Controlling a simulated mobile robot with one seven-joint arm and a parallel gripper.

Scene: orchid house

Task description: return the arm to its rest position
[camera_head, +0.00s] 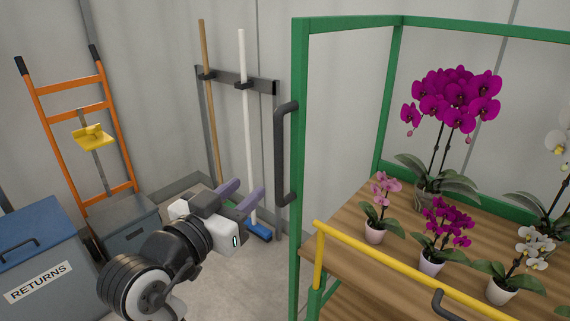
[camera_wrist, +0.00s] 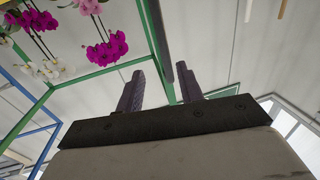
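My gripper (camera_head: 238,194) is at the lower left of the head view, left of the green-framed cart. Its two purple-grey fingers stand apart with nothing between them. In the wrist view the fingers (camera_wrist: 160,88) also show spread and empty, with the wall and a green frame bar behind them. My arm is bent in the lower part of the head view, and its lower links are cut off by the picture's edge.
The green cart (camera_head: 299,150) carries potted orchids on a wooden shelf (camera_head: 345,195), with a yellow rail (camera_head: 385,268) in front. A blue returns bin (camera_head: 40,235), a grey box (camera_head: 130,226), an orange hand truck (camera_head: 75,110) and brooms (camera_head: 245,120) stand left and behind.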

